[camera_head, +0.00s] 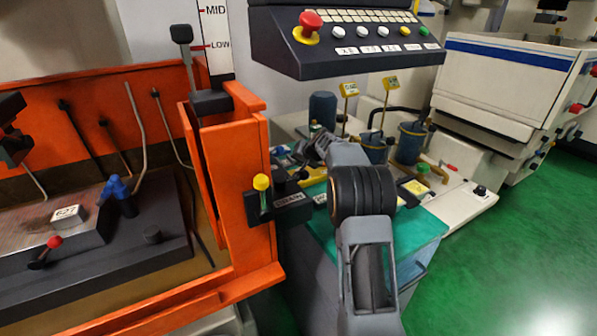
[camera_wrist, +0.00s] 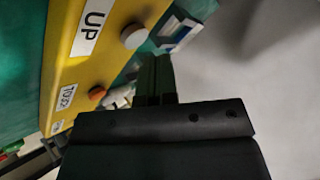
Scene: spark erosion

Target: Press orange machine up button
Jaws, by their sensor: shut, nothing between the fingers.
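In the wrist view a yellow control panel (camera_wrist: 97,58) lies tilted at the left. It carries a white label reading UP (camera_wrist: 91,27), and a round white button (camera_wrist: 133,36) sits beside that label. An orange button (camera_wrist: 97,92) sits farther along the panel, near a smaller label. My gripper (camera_wrist: 155,66) is shut and empty, its dark fingertips close to the panel's edge, just right of and below the white button in the picture. I cannot tell whether they touch anything. The orange machine (camera_head: 252,230) fills the left of the head view. There my arm hides part of the bench.
A black console (camera_head: 345,60) with a red emergency button (camera_head: 310,19) hangs above. A yellow-knobbed valve (camera_head: 261,182) juts from the orange machine. Green floor (camera_head: 510,260) is clear at right.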

